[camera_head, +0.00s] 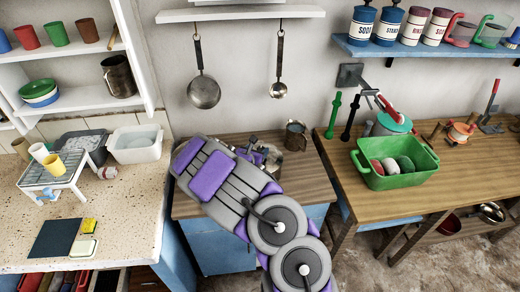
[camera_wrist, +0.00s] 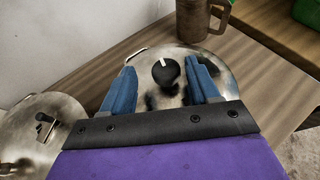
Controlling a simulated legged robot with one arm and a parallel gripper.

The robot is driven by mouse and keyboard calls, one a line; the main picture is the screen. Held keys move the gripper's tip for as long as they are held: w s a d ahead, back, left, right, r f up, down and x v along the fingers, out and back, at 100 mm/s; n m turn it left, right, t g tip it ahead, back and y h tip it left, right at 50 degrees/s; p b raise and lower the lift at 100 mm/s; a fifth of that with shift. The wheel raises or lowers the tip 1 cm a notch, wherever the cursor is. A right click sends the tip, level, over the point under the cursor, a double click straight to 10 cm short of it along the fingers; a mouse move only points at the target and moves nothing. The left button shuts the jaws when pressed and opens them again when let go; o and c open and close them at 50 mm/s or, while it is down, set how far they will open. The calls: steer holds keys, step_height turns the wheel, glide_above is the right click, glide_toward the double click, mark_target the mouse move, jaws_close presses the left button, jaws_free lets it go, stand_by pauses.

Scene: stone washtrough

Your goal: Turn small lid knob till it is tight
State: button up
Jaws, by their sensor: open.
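In the wrist view a round metal lid (camera_wrist: 206,58) lies on the wooden counter, with a small black knob (camera_wrist: 166,72) that has a white mark on its edge. My gripper (camera_wrist: 162,82) is open, its two blue fingers on either side of the knob with a gap on each side. Whether the fingertips are level with the knob cannot be told. In the head view my gripper (camera_head: 262,152) shows small at the end of my arm, over the middle counter. My arm hides most of the lid there.
A second metal lid (camera_wrist: 40,135) with a handle lies at left in the wrist view. A brown metal mug (camera_wrist: 200,18) stands just behind the knobbed lid. In the head view a green basin (camera_head: 392,178) is on the right table and a white tub (camera_head: 136,145) on the left counter.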

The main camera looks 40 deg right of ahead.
mark_target(260, 149)
steer(key=x, duration=0.3)
steer(key=s+x, duration=0.1)
steer(key=x, duration=0.1)
steer(key=shift+w+d, duration=0.1)
steer(key=shift+d, duration=0.4)
steer(key=shift+a+r, duration=0.15)
steer(key=shift+a, duration=0.4)
steer(key=shift+a+r, duration=0.15)
steer(key=shift+a, duration=0.35)
steer(key=shift+d, duration=0.1)
steer(key=shift+c, duration=0.9)
steer(key=shift+d+f, duration=0.2)
steer(key=shift+d, duration=0.5)
steer(key=shift+c, duration=1.4)
steer(key=shift+d+f, duration=0.1)
steer(key=shift+d, duration=0.1)
steer(key=c, duration=0.3)
steer(key=shift+a, duration=0.15)
steer(key=shift+c, duration=0.8)
steer(key=shift+a+r, duration=0.2)
steer(key=shift+a, duration=0.35)
steer(key=shift+c, duration=0.2)
steer(key=m+g+p, duration=0.1)
steer(key=m+g+h+p, duration=0.1)
steer(key=p, duration=0.1)
steer(key=shift+d, duration=0.35)
steer(key=shift+d+f+m+g, duration=0.15)
steer(key=shift+m+g, duration=0.25)
steer(key=shift+g, duration=0.2)
steer(key=shift+a, duration=0.25)
